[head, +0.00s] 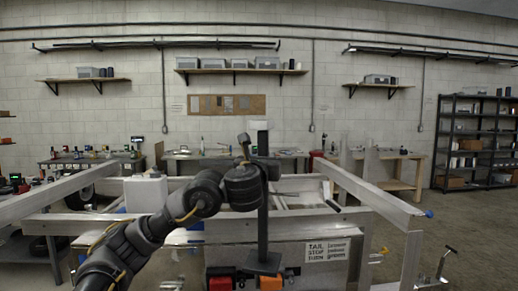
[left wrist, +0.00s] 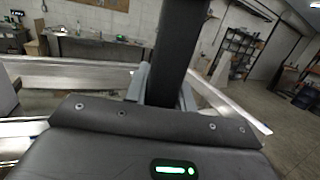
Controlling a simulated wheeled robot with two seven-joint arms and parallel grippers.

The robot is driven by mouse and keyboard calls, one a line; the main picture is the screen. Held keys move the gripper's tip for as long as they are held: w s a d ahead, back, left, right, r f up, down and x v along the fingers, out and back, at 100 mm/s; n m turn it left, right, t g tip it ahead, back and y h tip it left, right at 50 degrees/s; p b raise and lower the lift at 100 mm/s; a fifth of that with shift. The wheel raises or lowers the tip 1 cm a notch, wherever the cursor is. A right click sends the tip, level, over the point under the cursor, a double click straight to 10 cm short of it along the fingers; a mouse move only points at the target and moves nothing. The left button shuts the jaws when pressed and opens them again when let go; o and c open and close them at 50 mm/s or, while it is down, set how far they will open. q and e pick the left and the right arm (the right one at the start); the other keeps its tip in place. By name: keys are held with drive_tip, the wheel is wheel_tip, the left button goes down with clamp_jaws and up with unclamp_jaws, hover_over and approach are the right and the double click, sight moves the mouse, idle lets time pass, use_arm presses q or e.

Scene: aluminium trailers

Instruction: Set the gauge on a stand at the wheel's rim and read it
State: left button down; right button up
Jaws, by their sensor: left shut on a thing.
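A dark stand with a tall post (head: 263,225) and a flat square base (head: 264,264) is upright in front of the trailer frame in the head view. My left gripper (head: 270,168) is shut on the post's upper part. In the left wrist view the post (left wrist: 178,50) rises between the fingers of my left gripper (left wrist: 164,90). A dark wheel (head: 80,197) shows partly behind the aluminium rails at the left, apart from the stand. I cannot make out the gauge. Whether the stand's base touches anything is unclear. My right gripper is not in view.
Aluminium trailer rails (head: 375,195) surround the work area. A label panel (head: 327,251) and red and orange blocks (head: 270,283) are low in front. A white box (head: 146,193) stands left of my arm. Benches (head: 235,162) line the back wall; open floor lies right.

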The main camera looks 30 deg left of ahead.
use_arm(q)
drive_tip(key=d+f+m+h, duration=0.3)
drive_tip(key=f+h, duration=0.1)
drive_tip(key=f, duration=0.4)
drive_tip(key=s+d+f+m+h, duration=0.1)
drive_tip(key=d+f+m+h, duration=0.15)
drive_tip(key=f+h, duration=0.4)
drive_tip(key=d+f+m+h, duration=0.2)
drive_tip(key=d+f+h, duration=0.15)
drive_tip(key=f, duration=0.65)
drive_tip(key=s+d+f+m+g+h, duration=0.3)
drive_tip(key=s+f, duration=0.4)
drive_tip(key=s, duration=0.3)
drive_tip(key=s+d+f+m+g+h, duration=0.3)
drive_tip(key=s+f, duration=0.4)
drive_tip(key=s, duration=0.3)
drive_tip(key=shift+m+g+h, duration=0.55)
drive_tip(key=shift+g+h, duration=0.05)
drive_tip(key=shift+h, duration=0.5)
